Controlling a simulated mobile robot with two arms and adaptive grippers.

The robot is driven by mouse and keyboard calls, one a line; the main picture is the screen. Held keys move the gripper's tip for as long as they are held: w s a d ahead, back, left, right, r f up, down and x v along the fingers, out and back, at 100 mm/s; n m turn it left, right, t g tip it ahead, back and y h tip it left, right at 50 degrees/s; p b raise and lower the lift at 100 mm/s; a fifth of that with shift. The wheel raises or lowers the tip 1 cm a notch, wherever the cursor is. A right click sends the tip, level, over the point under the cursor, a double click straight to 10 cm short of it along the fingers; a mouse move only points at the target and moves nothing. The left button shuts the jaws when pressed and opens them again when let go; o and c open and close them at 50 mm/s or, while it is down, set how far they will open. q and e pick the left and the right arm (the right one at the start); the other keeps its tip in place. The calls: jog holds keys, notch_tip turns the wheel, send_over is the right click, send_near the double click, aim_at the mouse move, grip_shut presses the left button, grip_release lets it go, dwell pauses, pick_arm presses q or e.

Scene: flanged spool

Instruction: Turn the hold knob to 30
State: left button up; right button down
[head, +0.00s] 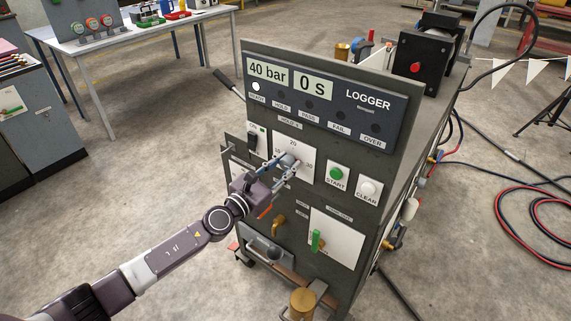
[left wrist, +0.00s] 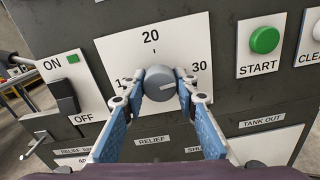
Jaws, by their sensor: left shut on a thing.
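The hold knob is a round grey knob (head: 289,159) on a white dial plate (head: 302,148) on the dark machine front. The left wrist view shows the knob (left wrist: 159,80) between marks 20 at the top, 30 at the right and a partly hidden number at the left. A pale line on its face seems to run roughly sideways; I cannot tell the exact setting. My left gripper (head: 286,166) is shut on the knob, with a blue finger on each side in the left wrist view (left wrist: 160,92). My right gripper is not in view.
The display (head: 290,80) reads 40 bar and 0 s, with a white lamp lit above READY. A green START button (head: 336,174) and white CLEAR button (head: 368,188) sit right of the dial. A black ON/OFF switch (left wrist: 64,96) is left. A green-handled valve (head: 316,240) is below.

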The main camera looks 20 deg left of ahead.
pick_arm(q)
jog(key=shift+f+m, duration=0.2)
jog(key=shift+m, duration=0.4)
jog(key=o, duration=1.2)
jog(key=shift+r, duration=0.15)
jog(key=shift+c, duration=0.2)
jog(key=v, duration=1.2)
